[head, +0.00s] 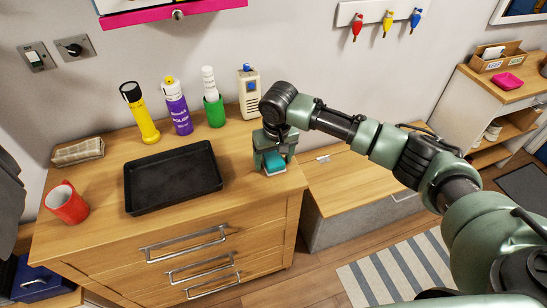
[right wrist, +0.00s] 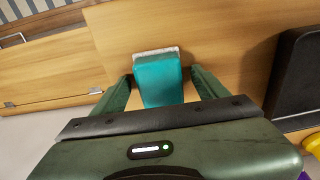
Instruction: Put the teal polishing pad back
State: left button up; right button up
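The teal polishing pad (head: 273,164) is at the right end of the wooden dresser top, close to its edge. In the right wrist view the pad (right wrist: 158,80) is a teal block with a whitish strip along its far edge. My right gripper (head: 275,160) is low over the dresser, pointing down. Its fingers (right wrist: 160,78) stand on either side of the pad, with a narrow gap showing on both sides. The gripper is open around the pad. My left gripper is not in view.
A black tray (head: 172,178) lies left of the pad. Behind stand a yellow flashlight (head: 139,112), a purple bottle (head: 178,106), a green-based bottle (head: 213,98) and a cream box (head: 249,92).

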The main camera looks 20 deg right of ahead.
aim_at(276, 163)
jog(key=shift+r, duration=0.1)
notch_tip(276, 163, up, 12)
jog(key=s+b, duration=0.1)
jog(key=shift+s, duration=0.4)
